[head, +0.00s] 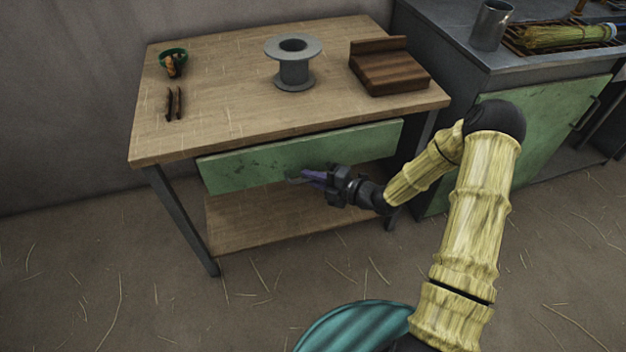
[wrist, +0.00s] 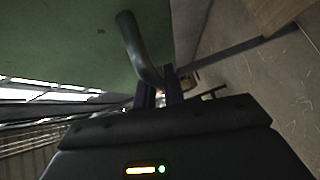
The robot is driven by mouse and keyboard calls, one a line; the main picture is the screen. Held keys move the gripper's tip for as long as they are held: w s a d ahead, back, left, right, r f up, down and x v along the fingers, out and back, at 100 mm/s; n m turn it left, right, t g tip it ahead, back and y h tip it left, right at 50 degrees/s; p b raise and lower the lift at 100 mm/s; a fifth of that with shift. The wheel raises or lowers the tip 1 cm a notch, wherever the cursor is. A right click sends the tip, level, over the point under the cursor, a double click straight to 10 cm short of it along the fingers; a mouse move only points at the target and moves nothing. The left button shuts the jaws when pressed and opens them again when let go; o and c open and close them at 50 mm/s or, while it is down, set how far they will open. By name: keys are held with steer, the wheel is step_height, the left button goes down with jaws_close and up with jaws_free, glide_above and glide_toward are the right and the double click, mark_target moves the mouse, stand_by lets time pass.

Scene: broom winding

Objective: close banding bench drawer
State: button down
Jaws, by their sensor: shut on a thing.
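The banding bench (head: 215,120) is a wooden-topped table on dark metal legs. Its green drawer (head: 240,169) sits under the top, with its front standing slightly out from the bench edge. My gripper (head: 306,177) is at the drawer front, its purple fingers shut on the dark handle (head: 294,181). In the wrist view, the curved handle (wrist: 138,45) runs from the green drawer front (wrist: 60,40) down to between my fingers (wrist: 160,92). The fingers partly hide the handle.
On the bench top are a grey spool (head: 294,70), a wooden block (head: 390,72), a green-rimmed roll (head: 173,62) and dark sticks (head: 174,103). A lower shelf (head: 270,218) lies below the drawer. A green-doored cabinet (head: 540,125) stands at the right. Straw litters the floor.

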mark_target(307, 168)
steer(key=w, duration=0.3)
steer(key=shift+a, duration=0.35)
steer(key=shift+w, duration=0.1)
steer(key=c, duration=1.5)
jaws_free()
steer(key=shift+w, duration=0.1)
steer(key=p+v, duration=0.2)
steer(key=v, duration=1.5)
steer(key=shift+s+d, duration=0.1)
steer(key=shift+s, duration=0.2)
steer(key=shift+w+f, duration=0.1)
